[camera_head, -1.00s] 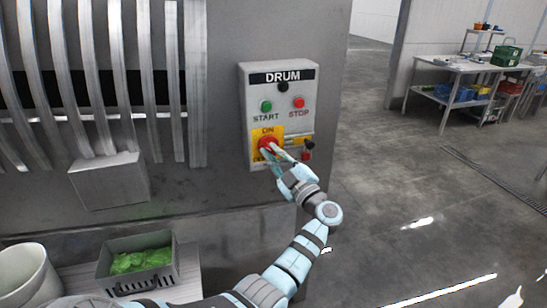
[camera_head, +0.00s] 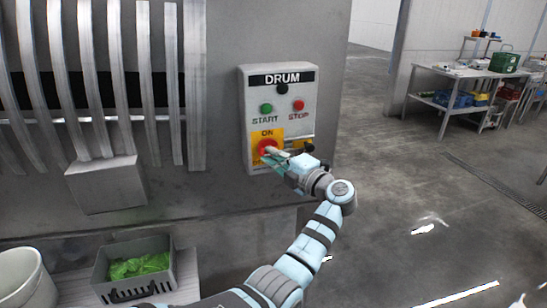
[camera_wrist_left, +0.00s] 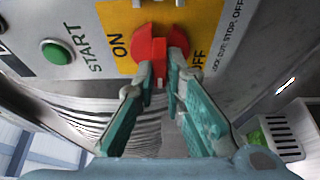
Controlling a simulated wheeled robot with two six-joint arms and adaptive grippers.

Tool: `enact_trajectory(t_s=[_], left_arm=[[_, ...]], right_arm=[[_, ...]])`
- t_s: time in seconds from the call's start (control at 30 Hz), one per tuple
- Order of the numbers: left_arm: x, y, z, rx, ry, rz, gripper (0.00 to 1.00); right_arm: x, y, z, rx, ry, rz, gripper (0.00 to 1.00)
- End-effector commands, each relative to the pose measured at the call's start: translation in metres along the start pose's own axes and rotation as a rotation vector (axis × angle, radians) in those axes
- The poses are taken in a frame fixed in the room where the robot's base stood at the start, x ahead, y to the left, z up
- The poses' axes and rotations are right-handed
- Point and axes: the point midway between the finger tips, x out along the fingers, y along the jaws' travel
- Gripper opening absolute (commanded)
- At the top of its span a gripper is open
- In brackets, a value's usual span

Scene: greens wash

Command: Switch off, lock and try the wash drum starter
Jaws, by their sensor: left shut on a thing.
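The grey DRUM starter box (camera_head: 313,103) is fixed to the steel machine. It bears a green START button (camera_head: 266,108), a red STOP button (camera_head: 298,104) and a red rotary switch (camera_head: 267,145) on a yellow plate (camera_head: 253,150) marked ON and OFF. My left gripper (camera_head: 270,155) is shut on the switch's red handle. In the left wrist view (camera_wrist_left: 165,75) its fingers lie on both sides of the red handle (camera_wrist_left: 155,48). A small black item (camera_head: 308,146) sits right of the switch, partly hidden by my gripper; I cannot tell what it is. My right gripper is not in view.
A grey crate of greens (camera_head: 105,272) and a white bucket (camera_head: 22,275) stand low at the left. A steel table (camera_head: 440,70) with bins and a green box (camera_head: 505,61) is far right. The floor between is clear.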

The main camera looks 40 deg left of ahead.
Motion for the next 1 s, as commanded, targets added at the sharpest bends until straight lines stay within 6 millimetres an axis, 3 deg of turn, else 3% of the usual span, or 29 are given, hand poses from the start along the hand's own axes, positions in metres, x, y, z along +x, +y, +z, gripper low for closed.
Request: enact_trajectory(t_s=[0.57,0.6,0.7,1.0], left_arm=[[-0.0004,-0.0011,0.0,-0.029,0.0,-0.015,0.0],[-0.0004,-0.001,0.0,-0.029,0.0,-0.015,0.17],[-0.0003,-0.0008,0.0,-0.029,0.0,-0.014,0.31],[-0.0019,-0.0003,0.0002,-0.029,-0.001,-0.013,0.31]], right_arm=[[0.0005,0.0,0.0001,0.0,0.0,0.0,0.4],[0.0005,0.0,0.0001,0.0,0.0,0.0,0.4],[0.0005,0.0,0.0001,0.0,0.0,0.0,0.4],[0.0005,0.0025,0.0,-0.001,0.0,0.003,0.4]])
